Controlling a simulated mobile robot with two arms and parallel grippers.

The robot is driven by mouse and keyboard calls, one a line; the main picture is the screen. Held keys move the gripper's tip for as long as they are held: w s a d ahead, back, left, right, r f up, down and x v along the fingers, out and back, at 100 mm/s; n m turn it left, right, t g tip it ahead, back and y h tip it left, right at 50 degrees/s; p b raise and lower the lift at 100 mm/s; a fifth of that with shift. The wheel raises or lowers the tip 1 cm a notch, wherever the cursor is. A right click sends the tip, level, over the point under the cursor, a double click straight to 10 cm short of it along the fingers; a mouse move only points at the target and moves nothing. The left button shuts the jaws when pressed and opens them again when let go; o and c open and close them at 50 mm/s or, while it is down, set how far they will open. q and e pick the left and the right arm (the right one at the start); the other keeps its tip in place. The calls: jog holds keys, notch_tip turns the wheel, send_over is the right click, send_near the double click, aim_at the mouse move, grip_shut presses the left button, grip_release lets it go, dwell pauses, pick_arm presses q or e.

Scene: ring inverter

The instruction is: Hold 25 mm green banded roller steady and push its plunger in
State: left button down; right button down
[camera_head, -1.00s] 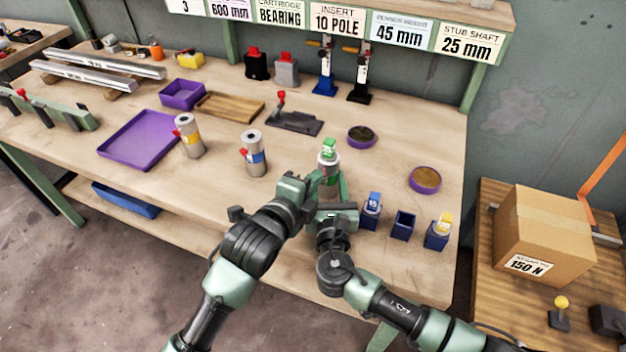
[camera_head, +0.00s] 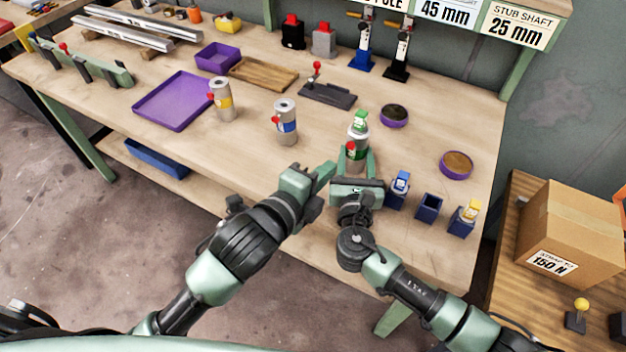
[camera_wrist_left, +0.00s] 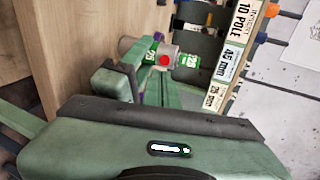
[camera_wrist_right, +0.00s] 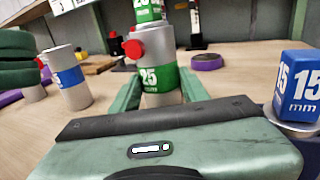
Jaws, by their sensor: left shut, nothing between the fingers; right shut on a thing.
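The green banded roller (camera_head: 356,150) stands upright on the bench, a silver cylinder with a green 25 mm band, a red knob on its side and a green-labelled piece on top. In the right wrist view the roller (camera_wrist_right: 160,75) is between the fingers of my right gripper (camera_wrist_right: 155,95), which is shut on it. It also shows in the left wrist view (camera_wrist_left: 165,58). My left gripper (camera_head: 328,172) is shut and empty, just left of the roller and low beside it. Whether its fingertips touch the roller cannot be told.
Blue-banded (camera_head: 286,125) and yellow-banded (camera_head: 221,100) rollers stand to the left. A blue 15 mm block (camera_wrist_right: 297,85), an empty blue holder (camera_head: 429,208) and a yellow-topped holder (camera_head: 464,219) are at right. Round purple trays (camera_head: 456,165) lie behind. A purple tray (camera_head: 160,118) lies far left.

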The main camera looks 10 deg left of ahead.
pick_arm(q)
jog(key=v, duration=0.5)
pick_arm(e)
jog(key=shift+w+d+f, duration=0.1)
jog(key=shift+d+f, duration=0.05)
jog(key=shift+d, duration=0.05)
jog(key=c, duration=0.7)
grip_release()
pick_arm(q)
jog(key=shift+w+d, duration=0.1)
pick_arm(e)
jog(key=shift+o, duration=0.2)
